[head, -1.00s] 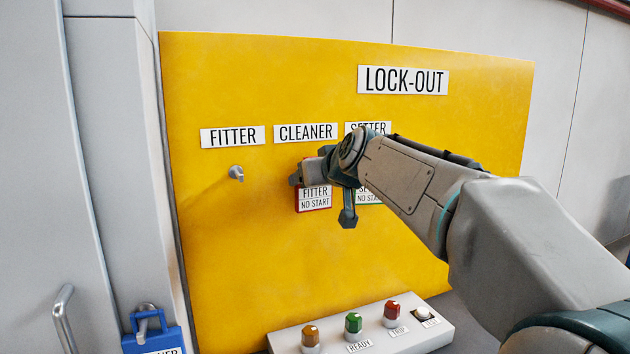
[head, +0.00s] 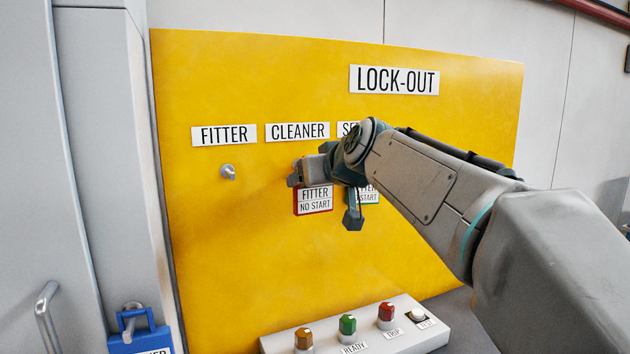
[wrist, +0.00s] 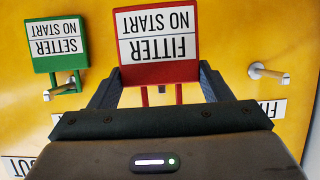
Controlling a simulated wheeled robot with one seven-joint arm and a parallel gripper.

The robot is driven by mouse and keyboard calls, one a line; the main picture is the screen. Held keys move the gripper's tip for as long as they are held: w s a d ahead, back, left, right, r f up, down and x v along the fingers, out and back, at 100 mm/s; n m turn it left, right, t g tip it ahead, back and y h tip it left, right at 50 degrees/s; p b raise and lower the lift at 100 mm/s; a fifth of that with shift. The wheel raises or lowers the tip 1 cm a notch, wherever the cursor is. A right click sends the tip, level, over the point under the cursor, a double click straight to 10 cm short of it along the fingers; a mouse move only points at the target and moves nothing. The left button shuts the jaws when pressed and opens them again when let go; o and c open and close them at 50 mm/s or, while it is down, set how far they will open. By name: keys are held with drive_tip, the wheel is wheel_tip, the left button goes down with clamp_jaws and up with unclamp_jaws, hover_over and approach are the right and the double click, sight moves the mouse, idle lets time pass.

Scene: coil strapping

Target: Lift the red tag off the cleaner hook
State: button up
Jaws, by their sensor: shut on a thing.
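The red tag (head: 314,200) reads FITTER NO START and is at the place under the CLEANER label (head: 297,131) on the yellow board. It also shows in the wrist view (wrist: 158,42), upside down, between the two fingers. My gripper (head: 300,177) is shut on the red tag near its top. The cleaner hook is hidden behind my gripper, so I cannot tell whether the tag still touches it. The fitter hook (head: 228,172) is bare, and it also shows in the wrist view (wrist: 268,73).
A green SETTER tag (wrist: 56,45) hangs on its hook beside my gripper, partly hidden by my arm in the head view. Below the board is a grey button box (head: 405,339) with several coloured knobs. A blue lock (head: 140,342) hangs at lower left.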

idle(0.3)
drive_tip(key=s+d+b, duration=0.2)
drive_tip(key=s+b, duration=0.1)
drive_tip(key=s, duration=0.2)
drive_tip(key=shift+s+d, duration=0.15)
drive_tip(key=shift+s, duration=0.15)
drive_tip(key=shift+o, duration=0.2)
drive_tip(key=shift+c, duration=0.2)
